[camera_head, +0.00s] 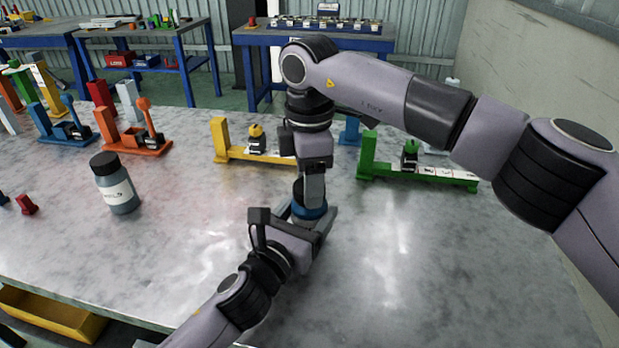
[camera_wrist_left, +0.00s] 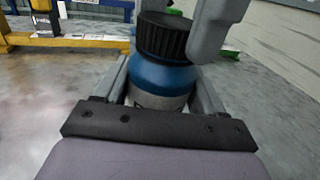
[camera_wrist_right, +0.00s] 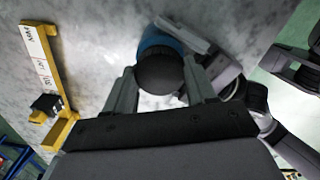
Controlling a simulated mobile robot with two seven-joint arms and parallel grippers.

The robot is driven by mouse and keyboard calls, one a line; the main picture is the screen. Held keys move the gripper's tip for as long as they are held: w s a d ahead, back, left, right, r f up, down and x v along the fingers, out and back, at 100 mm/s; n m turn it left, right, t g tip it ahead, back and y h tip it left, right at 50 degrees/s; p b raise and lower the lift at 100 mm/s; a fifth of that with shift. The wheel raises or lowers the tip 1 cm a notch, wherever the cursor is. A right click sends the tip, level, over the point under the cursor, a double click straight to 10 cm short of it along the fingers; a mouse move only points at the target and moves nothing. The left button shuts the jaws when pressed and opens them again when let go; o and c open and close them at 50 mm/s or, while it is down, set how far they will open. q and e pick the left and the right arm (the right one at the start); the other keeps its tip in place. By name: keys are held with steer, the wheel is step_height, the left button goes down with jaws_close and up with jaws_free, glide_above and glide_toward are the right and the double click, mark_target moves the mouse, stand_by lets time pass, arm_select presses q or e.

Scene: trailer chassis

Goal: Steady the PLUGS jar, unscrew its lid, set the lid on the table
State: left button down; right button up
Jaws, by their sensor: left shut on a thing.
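The blue jar (camera_head: 310,211) stands on the grey table (camera_head: 180,255), mostly hidden by my grippers in the head view. Its body (camera_wrist_left: 160,76) sits between the fingers of my left gripper (camera_head: 312,228), which is shut on it. The black ribbed lid (camera_wrist_left: 162,38) is on top of the jar. It also shows from above in the right wrist view (camera_wrist_right: 160,74). My right gripper (camera_head: 311,190) points down over the jar, its fingers spread on either side of the lid. Whether they touch the lid is unclear. The jar's label text is not readable here.
Another jar (camera_head: 115,184) with a black lid and white label stands at the left. A yellow fixture (camera_head: 225,142) and a green fixture (camera_head: 369,158) stand behind my grippers, with orange and blue ones further left. The table's front right is clear.

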steer(key=n, duration=1.3)
steer(key=shift+r+n, duration=0.1)
steer(key=shift+n, duration=0.2)
steer(key=n, duration=0.6)
arm_select(q)
steer(key=shift+f, duration=0.1)
arm_select(e)
steer(key=n, duration=0.6)
steer(key=shift+n, duration=0.3)
steer(key=n, duration=0.4)
steer(key=shift+n, duration=0.3)
steer(key=n, duration=0.4)
steer(key=shift+s+n, duration=0.1)
steer(key=shift+n, duration=0.3)
steer(key=n, duration=0.4)
steer(key=shift+n, duration=0.3)
steer(key=n, duration=0.3)
steer(key=shift+r, duration=0.3)
steer(key=shift+r, duration=0.85)
